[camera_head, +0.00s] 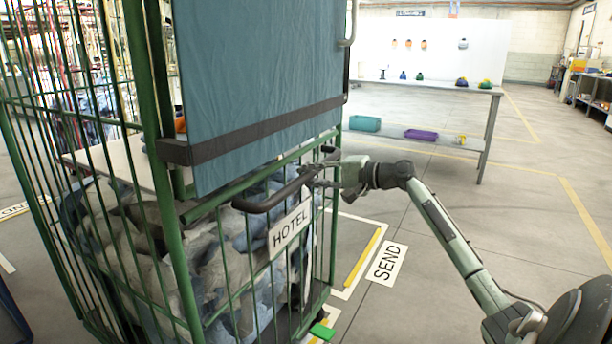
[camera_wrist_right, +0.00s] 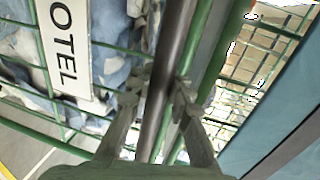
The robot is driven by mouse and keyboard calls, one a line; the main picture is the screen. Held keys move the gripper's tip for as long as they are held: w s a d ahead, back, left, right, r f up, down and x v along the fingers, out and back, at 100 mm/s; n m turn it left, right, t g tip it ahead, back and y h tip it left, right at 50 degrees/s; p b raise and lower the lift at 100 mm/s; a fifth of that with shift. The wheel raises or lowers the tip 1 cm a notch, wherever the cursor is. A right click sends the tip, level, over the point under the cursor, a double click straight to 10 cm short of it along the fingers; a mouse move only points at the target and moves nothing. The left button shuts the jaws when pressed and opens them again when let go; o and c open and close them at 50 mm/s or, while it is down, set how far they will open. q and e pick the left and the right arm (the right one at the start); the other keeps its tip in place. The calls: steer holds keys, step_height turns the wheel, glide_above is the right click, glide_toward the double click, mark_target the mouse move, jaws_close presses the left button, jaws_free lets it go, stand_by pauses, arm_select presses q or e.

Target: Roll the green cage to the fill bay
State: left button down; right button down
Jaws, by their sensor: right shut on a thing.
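The green cage (camera_head: 174,240) stands at the left in the head view, close in front of me, with grey and blue cloth bundles (camera_head: 140,235) inside. A blue-grey cover (camera_head: 260,80) hangs on its upper front. A dark handle bar (camera_head: 270,202) crosses its front above a white HOTEL sign (camera_head: 290,229); the sign also shows in the right wrist view (camera_wrist_right: 66,45). My right gripper (camera_head: 335,178) is at the right end of the handle. In the right wrist view its fingers (camera_wrist_right: 160,95) are shut around the dark bar. My left gripper is out of view.
A floor label SEND (camera_head: 387,263) and a yellow line (camera_head: 362,257) lie right of the cage. A grey table (camera_head: 430,86) with small coloured items stands behind, with a teal bin (camera_head: 365,123) and a purple bin (camera_head: 421,134) on its lower shelf. The floor at right is open.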

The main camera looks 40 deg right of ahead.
steer(key=shift+s+f, duration=0.15)
steer(key=shift+f, duration=0.15)
steer(key=c, duration=1.4)
jaws_free()
steer(key=shift+s+d+r, duration=0.15)
steer(key=shift+s+r, duration=0.05)
steer(key=shift+s, duration=0.1)
steer(key=shift+c, duration=0.2)
steer(key=shift+o, duration=0.4)
steer(key=shift+w, duration=0.1)
steer(key=v, duration=1.2)
